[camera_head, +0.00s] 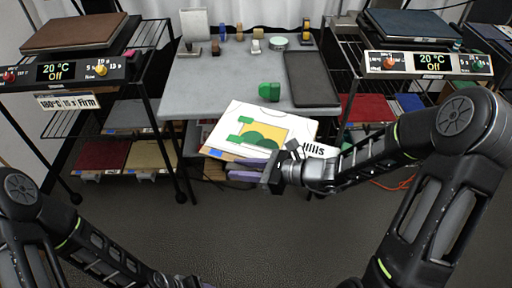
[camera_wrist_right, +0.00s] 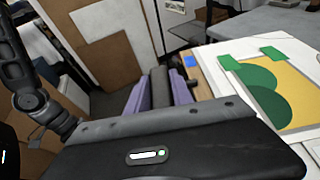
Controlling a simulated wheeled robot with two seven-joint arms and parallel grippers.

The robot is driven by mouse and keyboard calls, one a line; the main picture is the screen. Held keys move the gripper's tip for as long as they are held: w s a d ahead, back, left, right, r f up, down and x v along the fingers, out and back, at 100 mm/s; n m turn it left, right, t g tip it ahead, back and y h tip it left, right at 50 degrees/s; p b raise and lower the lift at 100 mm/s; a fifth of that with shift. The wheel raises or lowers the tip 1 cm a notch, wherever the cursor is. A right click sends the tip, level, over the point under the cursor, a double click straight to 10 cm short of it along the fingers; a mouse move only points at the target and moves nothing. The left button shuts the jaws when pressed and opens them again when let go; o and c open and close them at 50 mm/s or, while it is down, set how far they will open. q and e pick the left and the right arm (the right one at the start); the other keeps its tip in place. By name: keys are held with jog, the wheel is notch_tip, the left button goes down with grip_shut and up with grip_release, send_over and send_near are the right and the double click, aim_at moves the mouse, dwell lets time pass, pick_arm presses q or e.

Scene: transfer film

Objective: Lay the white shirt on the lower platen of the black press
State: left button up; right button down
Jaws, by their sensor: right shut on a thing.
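The fingers show in the wrist view (camera_wrist_right: 162,92). The black press (camera_head: 98,69) stands at the left, with a brown top (camera_head: 75,33) and a panel reading "20 °C Off".
A silver-fronted press (camera_head: 425,63) with a dark blue top stands at the right. The grey table (camera_head: 215,85) holds a dark flat pad (camera_head: 312,80), a green object (camera_head: 269,91) and several small things at the back. Wire racks stand on both sides. The front floor is clear.

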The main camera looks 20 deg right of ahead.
jog(key=a, duration=0.2)
jog(key=s+a, duration=0.1)
jog(key=a, duration=0.1)
jog(key=shift+a+f, duration=0.2)
jog(key=shift+a, duration=0.2)
